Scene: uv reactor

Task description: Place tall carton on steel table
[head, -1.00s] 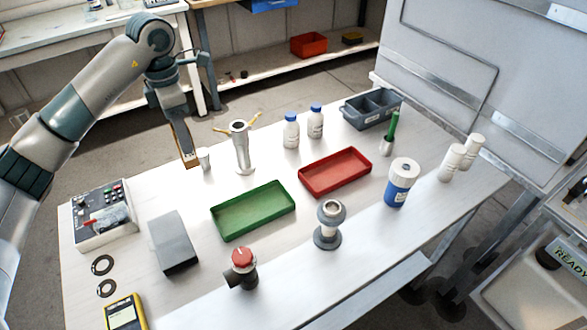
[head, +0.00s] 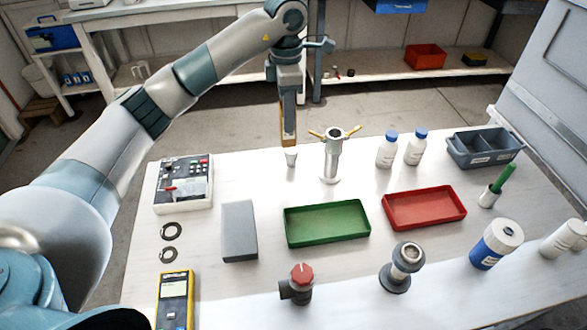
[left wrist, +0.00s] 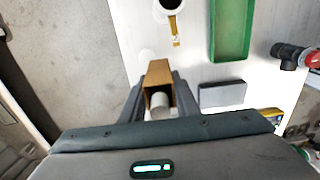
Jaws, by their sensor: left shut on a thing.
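The tall carton (head: 288,126) is a narrow brown box, held upright in my left gripper (head: 287,108), which is shut on it. In the head view its lower end shows just above a small white cup (head: 290,157), at the back edge of the pale-topped table (head: 235,285). In the left wrist view the carton (left wrist: 158,75) sits between the two fingers and overlaps the boundary of tabletop and floor. Its height over the table cannot be told. I take this table for the steel table. My right gripper is not in view.
Near the carton stands a metal cylinder with brass arms (head: 331,155). A control box (head: 183,184), grey block (head: 239,230), green tray (head: 327,222), red tray (head: 424,208) and two bottles (head: 400,150) occupy the table. Bare tabletop shows between control box and cup.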

